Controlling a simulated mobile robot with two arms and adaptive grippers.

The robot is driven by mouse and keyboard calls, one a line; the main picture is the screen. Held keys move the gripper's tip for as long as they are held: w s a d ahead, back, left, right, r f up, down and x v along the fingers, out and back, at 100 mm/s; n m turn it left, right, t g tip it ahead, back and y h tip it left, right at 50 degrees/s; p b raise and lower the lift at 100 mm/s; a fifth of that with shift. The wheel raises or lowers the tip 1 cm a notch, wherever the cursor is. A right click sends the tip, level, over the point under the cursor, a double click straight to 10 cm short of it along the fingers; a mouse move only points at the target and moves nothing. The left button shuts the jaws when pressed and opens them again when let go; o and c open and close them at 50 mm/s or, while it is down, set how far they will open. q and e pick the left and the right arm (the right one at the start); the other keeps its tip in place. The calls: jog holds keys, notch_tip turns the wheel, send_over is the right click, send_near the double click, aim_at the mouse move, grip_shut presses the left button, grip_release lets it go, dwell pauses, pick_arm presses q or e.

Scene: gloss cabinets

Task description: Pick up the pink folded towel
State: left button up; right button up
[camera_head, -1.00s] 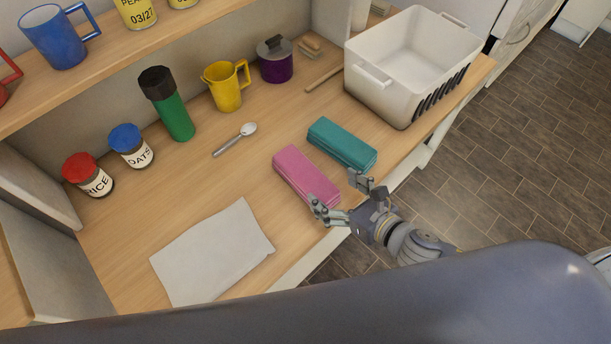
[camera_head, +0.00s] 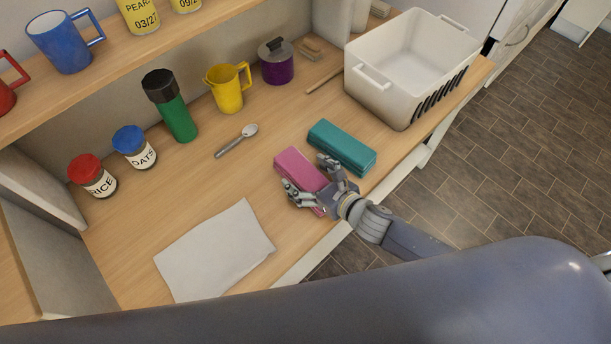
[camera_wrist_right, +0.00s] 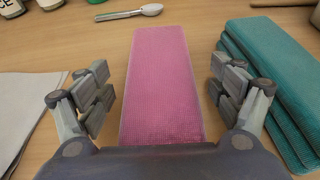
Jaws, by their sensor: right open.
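The pink folded towel (camera_head: 296,167) lies flat on the wooden counter, and my right gripper covers its near part in the head view. In the right wrist view the pink towel (camera_wrist_right: 165,85) runs lengthwise between the fingers. My right gripper (camera_head: 308,178) is open above the towel, with one finger on each side of it. The fingers (camera_wrist_right: 160,90) show a gap to the towel on both sides. My left gripper is not in view.
A teal folded towel (camera_head: 342,146) lies close to the right of the pink one. A pale cloth (camera_head: 215,250) lies to the left. A spoon (camera_head: 236,140) lies behind. A white basket (camera_head: 375,95) stands at the back right. A shelf (camera_head: 120,65) overhangs the back left.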

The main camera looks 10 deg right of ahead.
jog(key=shift+w+a+f, duration=0.1)
jog(key=shift+w+a, duration=0.05)
jog(key=shift+w, duration=0.1)
jog(key=shift+c, duration=0.6)
jog(key=shift+s, duration=0.1)
jog(key=c, duration=1.1)
jog(key=shift+c, duration=0.2)
jog(key=shift+s+f, duration=0.15)
jog(key=shift+c, duration=0.2)
